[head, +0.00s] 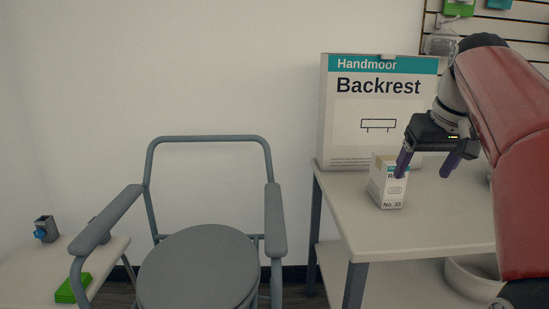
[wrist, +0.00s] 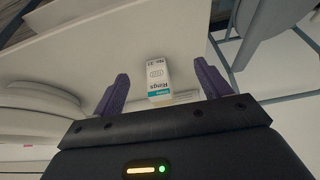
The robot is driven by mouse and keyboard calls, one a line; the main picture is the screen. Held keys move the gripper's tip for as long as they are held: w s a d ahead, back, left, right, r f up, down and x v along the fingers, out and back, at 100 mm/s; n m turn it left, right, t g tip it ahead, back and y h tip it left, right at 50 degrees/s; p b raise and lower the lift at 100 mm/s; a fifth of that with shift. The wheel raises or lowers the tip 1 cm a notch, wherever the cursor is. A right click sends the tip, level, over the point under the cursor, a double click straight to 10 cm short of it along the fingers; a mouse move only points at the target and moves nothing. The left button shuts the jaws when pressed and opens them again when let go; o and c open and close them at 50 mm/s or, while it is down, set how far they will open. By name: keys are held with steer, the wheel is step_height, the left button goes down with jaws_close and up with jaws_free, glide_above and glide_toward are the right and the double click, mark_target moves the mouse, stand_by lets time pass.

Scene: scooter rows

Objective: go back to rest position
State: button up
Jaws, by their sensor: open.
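My gripper (head: 425,165) is open, with purple fingers, above the right-hand table (head: 420,225) in the head view. One finger overlaps the box's upper right in the head view. In the wrist view the box (wrist: 159,80), lettered "Rings", shows beyond and between the open fingertips of my gripper (wrist: 160,82). Nothing shows held between the fingers, and I cannot tell the exact gap to the box.
A large "Handmoor Backrest" box (head: 345,130) stands at the table's back. A grey commode chair (head: 200,265) stands in the middle. A low white table (head: 105,265) at left holds a green box (head: 72,288) and a small dark item (head: 46,229). A white bowl (head: 468,280) sits on the lower shelf.

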steer(key=s+a+f, duration=0.4)
steer(key=s+f, duration=0.2)
steer(key=f, duration=0.1)
steer(key=s+a+f+p, duration=0.1)
steer(key=s+a+f, duration=0.3)
steer(key=s+f, duration=0.3)
steer(key=s+a+f+t+p, duration=0.1)
steer(key=s+a+f, duration=0.3)
steer(key=s+f, duration=0.3)
steer(key=shift+s+a+f, duration=0.2)
steer(key=shift+s+a, duration=0.05)
steer(key=shift+a, duration=0.15)
